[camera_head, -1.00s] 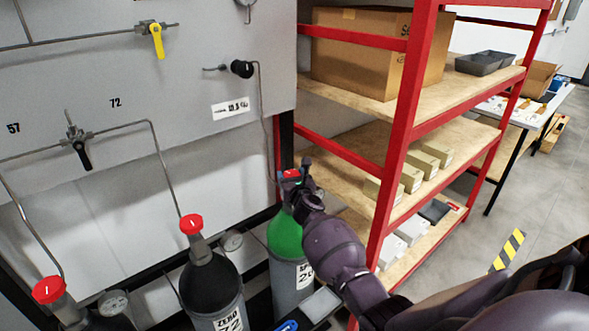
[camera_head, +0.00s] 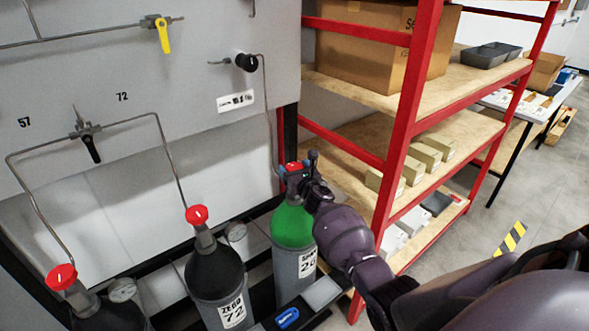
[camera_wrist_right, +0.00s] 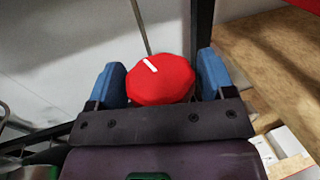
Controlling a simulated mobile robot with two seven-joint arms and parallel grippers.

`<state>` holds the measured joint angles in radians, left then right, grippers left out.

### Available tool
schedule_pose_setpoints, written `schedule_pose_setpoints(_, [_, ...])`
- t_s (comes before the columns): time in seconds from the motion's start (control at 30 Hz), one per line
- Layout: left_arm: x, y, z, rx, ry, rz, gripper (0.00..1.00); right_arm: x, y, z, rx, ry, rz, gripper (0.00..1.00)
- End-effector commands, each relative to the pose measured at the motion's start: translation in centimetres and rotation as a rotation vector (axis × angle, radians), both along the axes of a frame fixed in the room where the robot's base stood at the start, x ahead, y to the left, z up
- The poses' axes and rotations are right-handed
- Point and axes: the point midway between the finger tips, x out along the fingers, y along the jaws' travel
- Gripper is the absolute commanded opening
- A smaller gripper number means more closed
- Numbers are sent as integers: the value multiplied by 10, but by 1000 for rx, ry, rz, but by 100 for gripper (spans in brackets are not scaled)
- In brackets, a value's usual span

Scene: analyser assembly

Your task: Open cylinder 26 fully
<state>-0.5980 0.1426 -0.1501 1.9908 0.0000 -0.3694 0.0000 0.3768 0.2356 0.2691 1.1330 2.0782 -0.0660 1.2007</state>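Cylinder 26 (camera_head: 293,228) stands upright with a green shoulder and a grey body. Its label is partly readable. Its red knob (camera_head: 292,167) is on top, mostly behind my right gripper (camera_head: 297,174). In the right wrist view the red knob (camera_wrist_right: 161,82) sits between the two blue fingers of my right gripper (camera_wrist_right: 163,88). A white mark on the knob points to the upper left in that view. My left gripper is not in view.
Cylinder 72 (camera_head: 214,272), with its own red knob (camera_head: 197,215), stands left of cylinder 26. Another red-knobbed cylinder (camera_head: 95,312) is at the lower left. A grey panel with pipes (camera_head: 180,75) is behind. A red-framed shelf (camera_head: 398,145) stands close on the right.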

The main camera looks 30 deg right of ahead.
Motion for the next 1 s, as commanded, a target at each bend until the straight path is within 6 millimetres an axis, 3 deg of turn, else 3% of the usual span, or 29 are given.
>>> schedule_pose_setpoints(0.47, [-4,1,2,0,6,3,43,-7,1,2,-2,-1,-1,86])
schedule_pose_setpoints(1.0, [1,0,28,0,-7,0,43,-86,14,2,0,0,-1,86])
